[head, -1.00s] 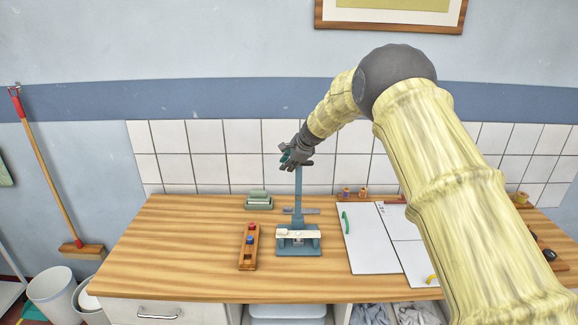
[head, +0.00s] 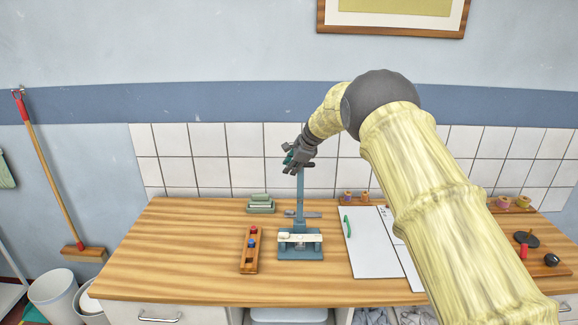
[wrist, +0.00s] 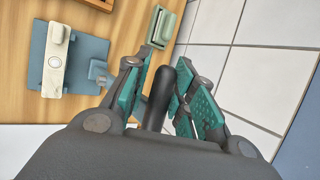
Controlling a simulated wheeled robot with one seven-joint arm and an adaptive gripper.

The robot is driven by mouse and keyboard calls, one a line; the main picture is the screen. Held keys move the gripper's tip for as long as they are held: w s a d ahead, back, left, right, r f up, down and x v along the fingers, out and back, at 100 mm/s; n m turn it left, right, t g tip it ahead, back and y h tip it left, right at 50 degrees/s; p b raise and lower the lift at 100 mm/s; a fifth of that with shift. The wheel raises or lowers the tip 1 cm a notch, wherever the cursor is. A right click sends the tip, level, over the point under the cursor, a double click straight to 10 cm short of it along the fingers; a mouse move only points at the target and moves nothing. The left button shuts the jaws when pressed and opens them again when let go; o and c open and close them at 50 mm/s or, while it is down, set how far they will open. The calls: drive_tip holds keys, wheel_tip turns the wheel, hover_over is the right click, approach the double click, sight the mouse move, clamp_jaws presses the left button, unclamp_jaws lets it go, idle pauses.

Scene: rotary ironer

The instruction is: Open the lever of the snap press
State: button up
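The snap press (head: 300,245) stands on the wooden worktop, with a blue-grey base and a pale bar across it. Its blue-grey lever (head: 300,188) points nearly straight up. My gripper (head: 297,158) is at the lever's top end. In the wrist view, the lever's black grip (wrist: 158,98) stands between the teal finger pads of my gripper (wrist: 160,75). The fingers are apart, with narrow gaps beside the grip. The press base (wrist: 85,65) and pale bar (wrist: 56,60) show at upper left there.
A wooden holder (head: 249,252) with red and blue knobs lies left of the press. A green stack (head: 260,204) sits behind it. A white board (head: 372,245) with a green handle lies to the right. The tiled wall (head: 215,160) rises close behind the lever.

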drive_tip(key=shift+o, duration=0.7)
drive_tip(key=shift+w+d+f, duration=0.1)
drive_tip(key=shift+d+f, duration=0.15)
drive_tip(key=shift+d, duration=0.25)
drive_tip(key=shift+a+r, duration=0.15)
drive_tip(key=shift+a, duration=0.15)
drive_tip(key=shift+s+r, duration=0.2)
drive_tip(key=shift+r, duration=0.25)
drive_tip(key=d+v, duration=0.1)
drive_tip(key=v, duration=1)
drive_tip(key=shift+f, duration=0.15)
drive_tip(key=shift+a, duration=0.1)
